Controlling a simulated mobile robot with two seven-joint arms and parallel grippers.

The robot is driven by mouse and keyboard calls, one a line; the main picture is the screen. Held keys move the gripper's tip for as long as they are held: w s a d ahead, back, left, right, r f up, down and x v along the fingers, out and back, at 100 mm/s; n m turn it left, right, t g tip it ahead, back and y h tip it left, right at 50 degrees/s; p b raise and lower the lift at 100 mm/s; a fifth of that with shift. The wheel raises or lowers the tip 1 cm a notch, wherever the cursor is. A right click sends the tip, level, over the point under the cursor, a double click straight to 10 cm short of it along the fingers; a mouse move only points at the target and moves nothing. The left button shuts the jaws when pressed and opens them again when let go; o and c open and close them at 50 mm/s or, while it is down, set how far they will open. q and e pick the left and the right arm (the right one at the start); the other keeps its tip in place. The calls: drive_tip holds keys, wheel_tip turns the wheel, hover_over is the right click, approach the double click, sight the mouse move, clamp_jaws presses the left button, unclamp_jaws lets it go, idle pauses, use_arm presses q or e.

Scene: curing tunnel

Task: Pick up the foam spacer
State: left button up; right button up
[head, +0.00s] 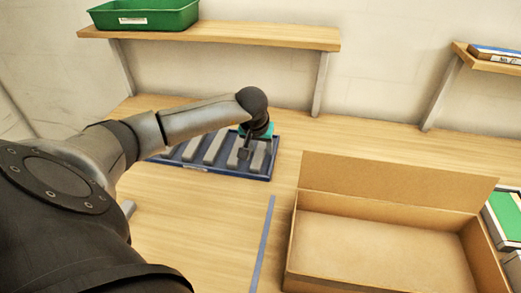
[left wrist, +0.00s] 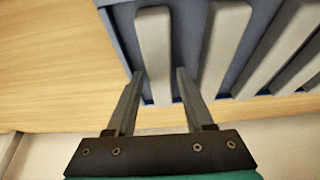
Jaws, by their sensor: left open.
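Several grey foam spacers lie side by side in a shallow blue tray (head: 240,176) on the table. My left gripper (head: 250,150) is over the right end of this tray in the head view. In the left wrist view, the gripper (left wrist: 159,72) is open, with one finger on each side of the end foam spacer (left wrist: 154,40). The spacer lies in the tray, and I cannot tell whether the fingers touch it. Part of the tray is hidden behind my left arm in the head view. My right gripper is not in view.
An open cardboard box (head: 390,250) stands right of the tray, beyond a blue strip (head: 263,245) on the table. A shelf (head: 220,33) with a green bin (head: 145,14) is on the wall above.

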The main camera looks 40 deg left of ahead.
use_arm(q)
clamp_jaws()
idle(0.3)
drive_tip(key=shift+r, duration=0.1)
